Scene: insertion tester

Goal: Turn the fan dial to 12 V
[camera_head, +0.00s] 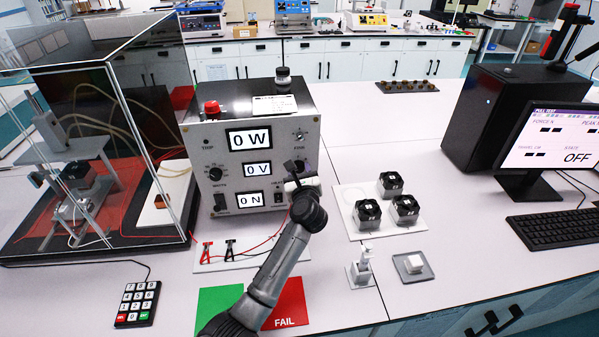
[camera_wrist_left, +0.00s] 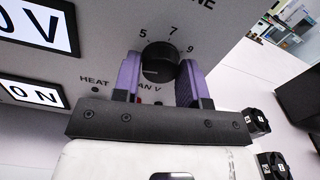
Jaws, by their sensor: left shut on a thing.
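The grey tester box (camera_head: 235,130) stands on the bench with displays reading 0 W, 0 V and 0 N. The fan dial (camera_wrist_left: 160,62) is a black round knob on its front panel, with the marks 5, 7 and 9 showing above it and part of the FAN V label below. My left gripper (camera_head: 300,168) is at the right side of the panel. In the left wrist view its two purple fingers (camera_wrist_left: 160,80) are shut on the knob, one on each side. I cannot tell where the knob points. In the head view the gripper hides the dial. My right gripper is out of view.
Another black dial (camera_head: 215,174) is left of the displays. Black fans (camera_head: 391,184) on a white plate stand to the right. Red and black clips (camera_head: 230,248) lie in front of the box, near a green and red FAIL mat (camera_head: 291,305). A glass enclosure (camera_head: 155,80) stands left.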

